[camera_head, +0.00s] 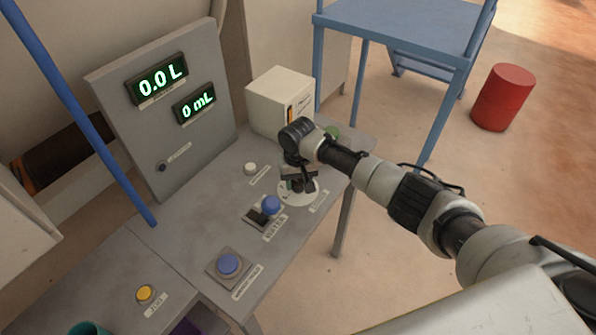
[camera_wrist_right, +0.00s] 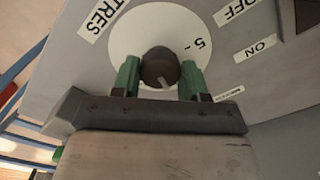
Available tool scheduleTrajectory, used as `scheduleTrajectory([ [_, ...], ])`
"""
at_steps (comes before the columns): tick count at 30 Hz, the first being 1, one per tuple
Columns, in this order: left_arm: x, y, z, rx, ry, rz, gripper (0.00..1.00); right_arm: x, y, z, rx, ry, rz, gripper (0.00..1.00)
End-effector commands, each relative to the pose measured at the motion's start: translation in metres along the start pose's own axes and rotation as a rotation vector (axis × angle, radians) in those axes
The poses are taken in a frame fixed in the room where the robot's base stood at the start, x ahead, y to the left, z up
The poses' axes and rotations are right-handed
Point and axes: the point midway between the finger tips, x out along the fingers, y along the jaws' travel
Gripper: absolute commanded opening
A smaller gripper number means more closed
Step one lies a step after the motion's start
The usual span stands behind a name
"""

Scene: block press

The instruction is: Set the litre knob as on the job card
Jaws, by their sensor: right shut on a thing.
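The litre knob (camera_wrist_right: 160,62) is dark and round, on a white dial disc (camera_wrist_right: 140,22). In the right wrist view a "5" shows on the dial to the knob's right, and part of a label reading "TRES" is at upper left. A pale pointer mark on the knob faces the bottom of the picture. My right gripper (camera_wrist_right: 159,75) is shut on the knob, one green fingertip on each side. In the head view my right gripper (camera_head: 297,184) covers the knob over the white dial (camera_head: 304,198). My left gripper is not in view. I cannot make out a readable job card.
The grey panel's displays read "0.0 L" (camera_head: 161,80) and "0 mL" (camera_head: 195,103). A white box (camera_head: 275,98) stands behind.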

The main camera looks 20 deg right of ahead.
Motion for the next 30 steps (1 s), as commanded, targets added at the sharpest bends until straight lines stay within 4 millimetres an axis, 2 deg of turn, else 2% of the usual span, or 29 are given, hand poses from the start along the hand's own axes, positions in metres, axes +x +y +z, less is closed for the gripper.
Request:
scheduleTrajectory([
  [1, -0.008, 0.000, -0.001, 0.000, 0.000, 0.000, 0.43, -0.004, -0.001, 0.000, 0.028, -0.001, -0.001, 0.20],
  [9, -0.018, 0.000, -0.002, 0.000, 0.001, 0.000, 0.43, -0.002, 0.000, 0.000, 0.129, 0.001, 0.000, 0.20],
  [26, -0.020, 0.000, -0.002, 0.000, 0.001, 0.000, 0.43, 0.000, 0.000, -0.001, 0.156, 0.004, 0.000, 0.20],
  [27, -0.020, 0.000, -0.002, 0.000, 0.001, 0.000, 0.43, 0.000, 0.000, -0.001, 0.155, 0.004, 0.000, 0.50],
  [30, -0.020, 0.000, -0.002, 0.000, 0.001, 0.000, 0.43, 0.000, 0.000, -0.001, 0.155, 0.003, 0.000, 0.65],
])
